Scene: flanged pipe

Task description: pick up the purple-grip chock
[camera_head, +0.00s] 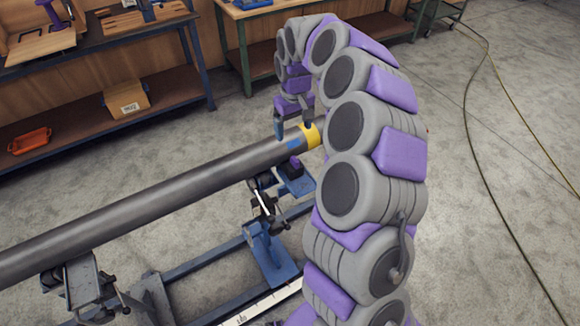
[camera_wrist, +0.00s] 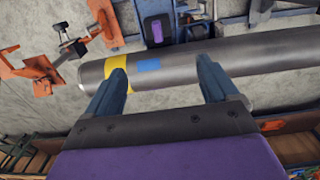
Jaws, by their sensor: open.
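What looks like the purple-grip chock (camera_wrist: 157,31) lies on a blue plate beside the pipe in the wrist view. In the head view its purple part (camera_head: 295,163) shows small and partly hidden just below the pipe end. My gripper (camera_head: 292,126) is open and empty above the end of the dark pipe (camera_head: 170,195). In the wrist view my gripper's two fingers (camera_wrist: 161,70) are spread apart. The pipe (camera_wrist: 260,58) passes across behind them, with a yellow band and blue patch near its end. The purple part is beyond the pipe.
Blue stands (camera_head: 268,255) and a rail frame carry the pipe. An orange clamp-like part (camera_wrist: 35,68) is at left in the wrist view. Workbenches (camera_head: 110,45) line the back wall. Cables lie on the right floor, which is otherwise largely clear.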

